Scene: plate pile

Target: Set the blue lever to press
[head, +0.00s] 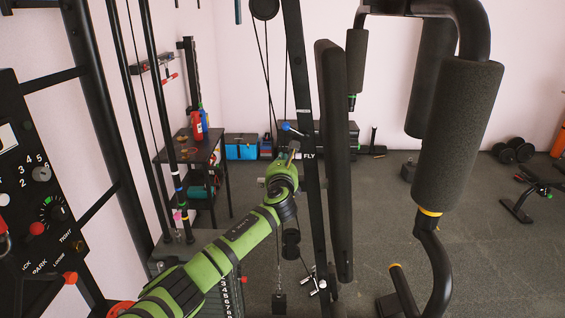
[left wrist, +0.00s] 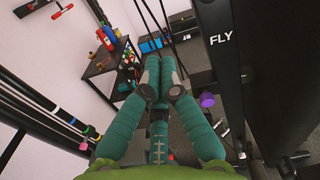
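The blue lever (head: 287,127) is a small lever with a blue tip on the black machine post, just above the white FLY label (head: 308,156). Its blue tip points left and slightly up in the head view. My left gripper (head: 292,149) is just below the lever, apart from it as far as I can see. In the left wrist view the fingers (left wrist: 159,76) come together at the tips with nothing visible between them. The FLY label also shows there, right of the fingers, but I cannot make out the lever. No press label is readable. My right gripper is out of view.
The black post (head: 302,90) and a tall dark pad (head: 335,160) stand right of my left gripper. Foam-covered machine arms (head: 458,135) hang further right. A control panel (head: 35,200) is at the left edge. A table with bottles (head: 190,150) stands behind.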

